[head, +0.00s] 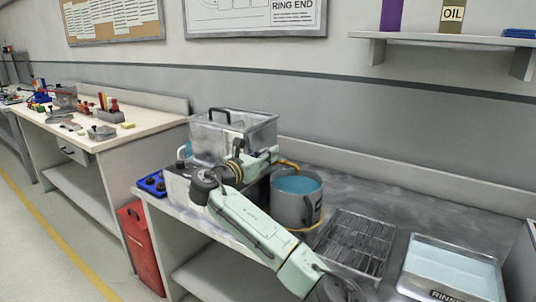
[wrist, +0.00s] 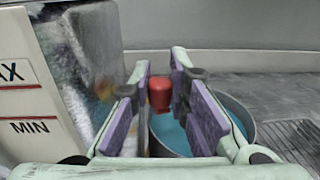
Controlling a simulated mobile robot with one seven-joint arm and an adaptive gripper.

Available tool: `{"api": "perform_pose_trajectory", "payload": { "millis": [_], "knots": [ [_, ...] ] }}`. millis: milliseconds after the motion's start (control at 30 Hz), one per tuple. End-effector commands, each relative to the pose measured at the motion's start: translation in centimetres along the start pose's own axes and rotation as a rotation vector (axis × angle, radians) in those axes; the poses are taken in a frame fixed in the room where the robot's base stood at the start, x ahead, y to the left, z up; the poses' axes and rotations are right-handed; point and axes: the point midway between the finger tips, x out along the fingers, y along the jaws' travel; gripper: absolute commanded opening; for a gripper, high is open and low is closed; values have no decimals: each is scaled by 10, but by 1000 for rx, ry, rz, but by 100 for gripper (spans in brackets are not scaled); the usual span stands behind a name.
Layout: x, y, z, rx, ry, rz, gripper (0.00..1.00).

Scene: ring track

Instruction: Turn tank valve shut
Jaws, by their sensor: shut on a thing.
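The red tank valve handle (wrist: 160,92) shows in the wrist view between the purple-padded fingers of my gripper (wrist: 163,76), which is shut on it. Its stem and spout are hidden, and I cannot tell how far the handle is turned. The tank (head: 218,133), a clear-sided box with a black handle on its lid, stands at the back of the bench in the head view. Its side with MAX and MIN marks (wrist: 28,105) fills the left of the wrist view. In the head view my arm hides the valve.
A grey pot (head: 291,211) of blue liquid stands right of the tank, below and behind my fingers in the wrist view. A wire rack (head: 354,243) and a rinse tray (head: 452,268) lie further right. A blue holder (head: 152,184) sits at the bench's left end.

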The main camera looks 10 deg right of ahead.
Motion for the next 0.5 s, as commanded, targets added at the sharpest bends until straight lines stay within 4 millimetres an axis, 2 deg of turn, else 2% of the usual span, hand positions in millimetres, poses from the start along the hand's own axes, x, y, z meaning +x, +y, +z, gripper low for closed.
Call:
{"api": "perform_pose_trajectory", "payload": {
  "millis": [200,233,500],
  "knots": [
    [1,-1,0,1,0,-1,0],
    [1,-1,0,1,0,-1,16],
    [1,0,0,0,0,0,34]
  ]
}}
